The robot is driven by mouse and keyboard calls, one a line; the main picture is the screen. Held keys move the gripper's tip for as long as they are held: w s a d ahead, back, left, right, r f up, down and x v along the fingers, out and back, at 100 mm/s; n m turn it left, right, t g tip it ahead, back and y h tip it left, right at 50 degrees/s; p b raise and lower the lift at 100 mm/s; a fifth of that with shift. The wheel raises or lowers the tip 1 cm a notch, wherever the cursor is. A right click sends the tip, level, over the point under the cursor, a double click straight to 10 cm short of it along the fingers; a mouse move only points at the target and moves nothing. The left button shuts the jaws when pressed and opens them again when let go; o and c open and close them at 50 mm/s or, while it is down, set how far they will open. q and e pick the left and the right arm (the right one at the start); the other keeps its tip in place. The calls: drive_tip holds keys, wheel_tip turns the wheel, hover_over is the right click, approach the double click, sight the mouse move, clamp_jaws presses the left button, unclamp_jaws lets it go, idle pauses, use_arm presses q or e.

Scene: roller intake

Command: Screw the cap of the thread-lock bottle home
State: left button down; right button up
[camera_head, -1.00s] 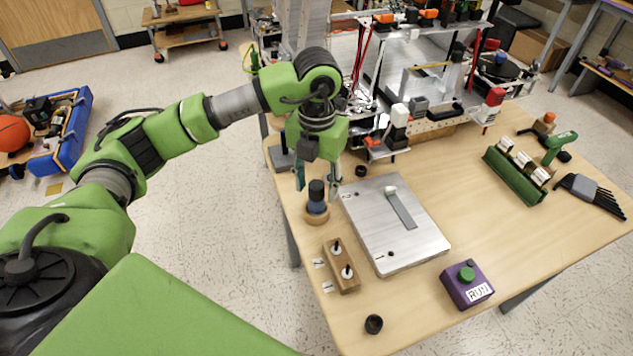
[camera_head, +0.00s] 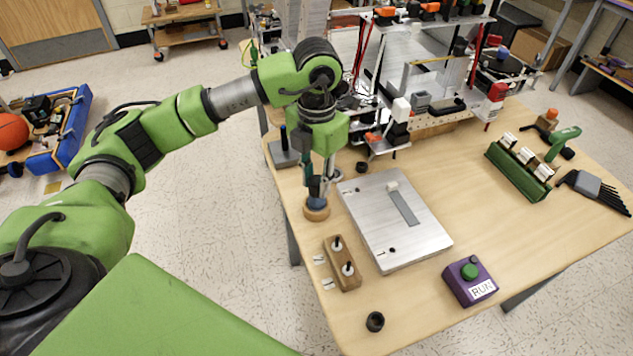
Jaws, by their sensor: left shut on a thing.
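The thread-lock bottle (camera_head: 317,204) is blue and stands upright in a round wooden holder (camera_head: 317,215) near the table's left edge. My left gripper (camera_head: 318,190) points down over it and is shut on its black cap. The fingers hide most of the cap, so I cannot tell how far it sits down on the neck. My right gripper is not in view.
A metal plate (camera_head: 428,242) lies just right of the holder. A wooden block (camera_head: 349,281) with two white, black-tipped pieces is in front. A grey stand (camera_head: 284,157) is behind. A purple RUN box (camera_head: 480,292) and a black ring (camera_head: 375,321) are nearer.

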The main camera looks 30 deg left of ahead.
use_arm(q)
drive_tip(key=shift+m, duration=0.7)
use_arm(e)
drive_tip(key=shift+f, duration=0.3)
use_arm(q)
drive_tip(key=shift+f+m+b, duration=0.15)
drive_tip(key=shift+m+b, duration=0.5)
drive_tip(key=shift+m, duration=0.25)
drive_tip(key=shift+a+m+b, duration=0.1)
drive_tip(key=shift+m+b, duration=0.3)
drive_tip(key=shift+m, duration=0.7)
drive_tip(key=shift+s+m, duration=0.1)
drive_tip(key=shift+m, duration=0.2)
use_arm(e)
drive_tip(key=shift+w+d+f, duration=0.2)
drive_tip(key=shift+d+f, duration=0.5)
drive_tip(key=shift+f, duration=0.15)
